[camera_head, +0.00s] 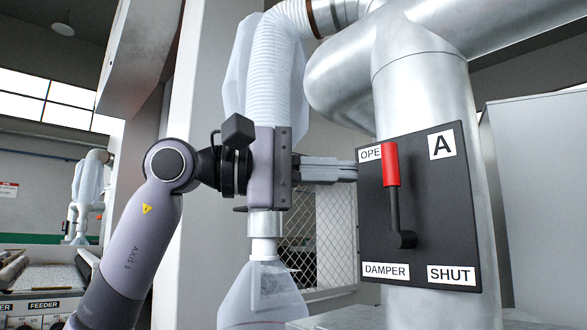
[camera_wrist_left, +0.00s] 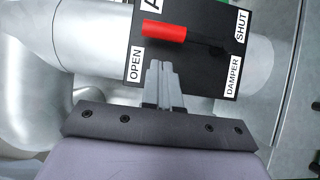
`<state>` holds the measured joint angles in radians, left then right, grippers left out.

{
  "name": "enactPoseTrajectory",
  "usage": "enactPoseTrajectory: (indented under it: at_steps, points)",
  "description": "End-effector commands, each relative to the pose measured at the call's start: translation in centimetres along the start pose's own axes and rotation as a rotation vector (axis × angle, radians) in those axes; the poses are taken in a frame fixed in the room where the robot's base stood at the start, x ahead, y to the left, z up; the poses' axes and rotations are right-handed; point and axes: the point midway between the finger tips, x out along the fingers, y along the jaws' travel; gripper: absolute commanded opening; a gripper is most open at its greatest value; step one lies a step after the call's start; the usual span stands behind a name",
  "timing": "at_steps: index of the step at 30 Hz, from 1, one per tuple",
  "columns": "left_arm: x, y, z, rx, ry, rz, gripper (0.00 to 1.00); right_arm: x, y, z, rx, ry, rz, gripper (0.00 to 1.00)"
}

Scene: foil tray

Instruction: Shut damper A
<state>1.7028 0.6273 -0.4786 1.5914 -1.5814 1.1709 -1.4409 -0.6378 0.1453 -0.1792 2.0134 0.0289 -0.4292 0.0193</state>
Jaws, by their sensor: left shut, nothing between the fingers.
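A black damper plate (camera_head: 435,215) labelled A is fixed to a large silver duct. Its labels read OPEN at the upper left, DAMPER at the lower left and SHUT at the lower right. The lever (camera_head: 396,200) has a red grip (camera_head: 390,164) and points up from its pivot, beside the OPEN label. My left gripper (camera_head: 355,170) is shut and empty, with its fingertips at the plate's left edge, left of the red grip. In the left wrist view the shut fingers (camera_wrist_left: 160,66) end just short of the red grip (camera_wrist_left: 164,32), with a small gap. My right gripper is not in view.
The silver duct (camera_head: 425,95) rises behind the plate and branches at the top. A white ribbed hose (camera_head: 270,75) hangs behind my left arm. A wire mesh panel (camera_head: 300,240) is behind. A grey cabinet (camera_head: 540,180) stands at the right. The space before the plate looks clear.

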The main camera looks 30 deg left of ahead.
Motion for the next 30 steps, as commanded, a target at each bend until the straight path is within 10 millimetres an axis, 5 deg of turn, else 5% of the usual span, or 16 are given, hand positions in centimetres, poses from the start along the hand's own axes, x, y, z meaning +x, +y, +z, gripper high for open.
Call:
enactPoseTrajectory:
  at_steps: [8, 30]
  points:
    - [1.7, 0.0, 1.8, 0.000, -0.001, 0.001, 0.00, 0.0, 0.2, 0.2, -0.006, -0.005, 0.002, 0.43]
    - [2.0, 0.3, 2.3, 0.050, 0.001, -0.033, 0.00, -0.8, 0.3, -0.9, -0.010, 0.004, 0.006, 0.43]
